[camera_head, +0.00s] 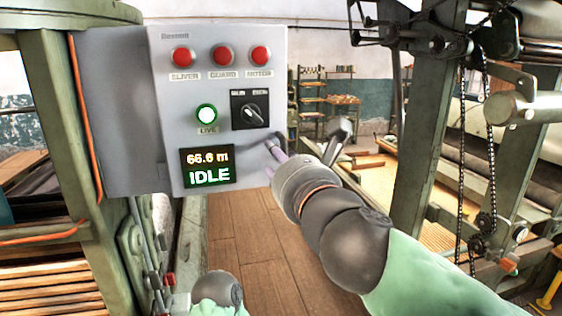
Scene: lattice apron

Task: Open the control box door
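The control box (115,110) is a grey metal case fixed beside a green machine post at the left. Its front door (225,85) carries red lamps, a green lit button, a black selector knob and a display reading "66.6 m IDLE". The door appears closed against the case. My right gripper (305,136) reaches in from the lower right with its fingers spread apart. One finger overlaps the door's right edge, low down; I cannot tell whether it touches. The other finger is to the right, clear of the door. My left gripper is out of view.
A green machine frame with hanging chains (463,150) stands at the right. Green machine posts (60,120) and an orange cable (84,120) are at the left. The wooden floor (250,240) below the box is open. Shelves (325,100) stand far back.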

